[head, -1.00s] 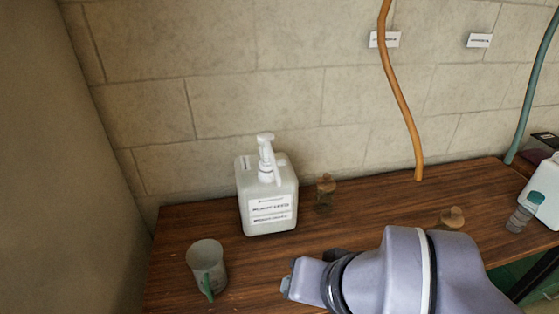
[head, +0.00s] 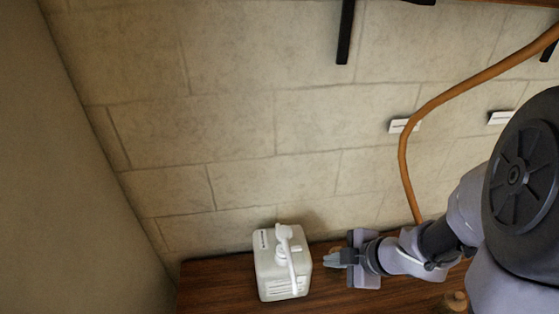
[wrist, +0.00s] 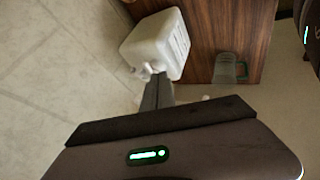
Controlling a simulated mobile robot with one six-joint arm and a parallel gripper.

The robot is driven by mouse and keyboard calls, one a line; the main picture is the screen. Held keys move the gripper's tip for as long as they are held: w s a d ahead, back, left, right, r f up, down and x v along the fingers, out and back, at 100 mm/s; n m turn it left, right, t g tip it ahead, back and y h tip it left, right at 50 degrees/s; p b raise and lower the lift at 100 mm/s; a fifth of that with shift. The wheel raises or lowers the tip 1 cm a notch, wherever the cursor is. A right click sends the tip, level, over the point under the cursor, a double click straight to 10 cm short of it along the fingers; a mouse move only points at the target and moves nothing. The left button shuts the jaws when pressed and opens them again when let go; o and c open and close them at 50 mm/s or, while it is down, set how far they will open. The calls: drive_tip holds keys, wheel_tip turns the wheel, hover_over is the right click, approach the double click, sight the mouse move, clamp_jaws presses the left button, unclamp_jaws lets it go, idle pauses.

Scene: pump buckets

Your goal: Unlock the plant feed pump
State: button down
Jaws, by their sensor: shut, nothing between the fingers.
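The plant feed container (head: 283,275) is a white square jug with a label on its front, standing upright on the wooden table. Its white pump (head: 285,245) rises from the top, with the spout pointing toward the front. My gripper (head: 328,258) is shut and empty, just right of the jug at about the height of its top, with a small gap showing in the head view. In the wrist view the shut fingers (wrist: 158,82) overlap the pump (wrist: 145,72) and jug (wrist: 157,45); I cannot tell whether they touch.
An orange hose (head: 405,160) hangs down the stone wall (head: 240,120) behind my arm. The wooden table (head: 215,285) is clear left of the jug.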

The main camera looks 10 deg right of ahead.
sight(296, 249)
drive_tip(key=shift+s+a+f+n, duration=0.1)
drive_tip(key=shift+s+a+n, duration=0.2)
drive_tip(key=shift+s+a, duration=0.15)
drive_tip(key=w+a+f+b, duration=0.1)
drive_tip(key=w+f+b, duration=0.1)
drive_tip(key=w, duration=0.1)
drive_tip(key=w+a+f+b, duration=0.1)
drive_tip(key=w+f+b, duration=0.1)
drive_tip(key=w+f, duration=0.1)
drive_tip(key=w+a+f+b, duration=0.1)
drive_tip(key=w+f, duration=0.1)
drive_tip(key=f, duration=0.1)
drive_tip(key=shift+w+a+b, duration=0.3)
drive_tip(key=shift+w+b, duration=0.1)
drive_tip(key=shift+r+g+y+p, duration=0.1)
drive_tip(key=shift+g+y+p, duration=0.2)
drive_tip(key=shift+p, duration=0.1)
